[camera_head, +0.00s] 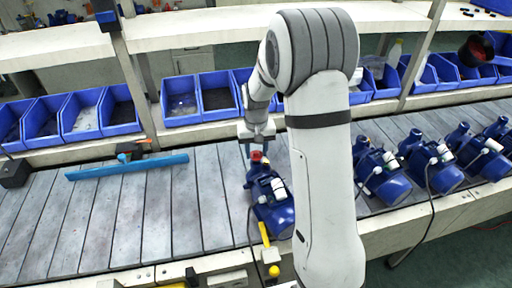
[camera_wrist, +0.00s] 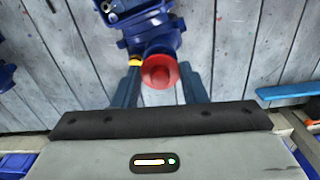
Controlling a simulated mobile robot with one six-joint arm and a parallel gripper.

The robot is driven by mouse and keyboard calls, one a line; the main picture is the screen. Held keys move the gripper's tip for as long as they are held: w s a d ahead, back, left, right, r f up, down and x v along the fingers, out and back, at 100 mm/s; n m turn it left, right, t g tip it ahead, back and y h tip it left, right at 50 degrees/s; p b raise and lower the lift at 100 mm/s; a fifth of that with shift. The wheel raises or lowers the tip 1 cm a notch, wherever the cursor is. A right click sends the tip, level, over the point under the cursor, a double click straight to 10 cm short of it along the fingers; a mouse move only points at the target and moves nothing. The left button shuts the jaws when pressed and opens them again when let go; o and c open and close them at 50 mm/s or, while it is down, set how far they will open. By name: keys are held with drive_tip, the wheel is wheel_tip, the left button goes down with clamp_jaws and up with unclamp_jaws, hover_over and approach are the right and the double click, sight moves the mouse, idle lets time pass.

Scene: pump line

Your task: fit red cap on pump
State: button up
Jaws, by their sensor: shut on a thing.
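The red cap (camera_head: 257,156) is at the top of the upright blue port of the near blue pump (camera_head: 272,208), which sits on the grey slatted line. My gripper (camera_head: 257,143) points down over this port and is shut on the cap. In the wrist view the red cap (camera_wrist: 158,72) lies between the two fingers of my gripper (camera_wrist: 160,88), in line with the port of the blue pump (camera_wrist: 148,28). I cannot tell whether the cap is seated or just above the port, because the contact is hidden.
Several more blue pumps (camera_head: 381,175) stand along the line at the right. A blue bar (camera_head: 127,167) lies at the left. Blue bins (camera_head: 82,115) line the back below a shelf (camera_head: 200,30). A yellow-handled item (camera_head: 265,235) is by the front edge.

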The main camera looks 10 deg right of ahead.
drive_tip(key=shift+f+b, duration=0.35)
drive_tip(key=shift+f, duration=0.35)
drive_tip(key=shift+s+f+b, duration=0.1)
drive_tip(key=shift+f+b, duration=0.4)
drive_tip(key=shift+b, duration=0.1)
idle(1.3)
drive_tip(key=o, duration=1)
drive_tip(key=shift+r, duration=0.2)
drive_tip(key=shift+r+p, duration=1.8)
drive_tip(key=shift+r, duration=1.1)
wheel_tip(320, 180, up, 8)
drive_tip(key=b, duration=0.1)
drive_tip(key=shift+f+b, duration=0.15)
drive_tip(key=shift+b, duration=0.2)
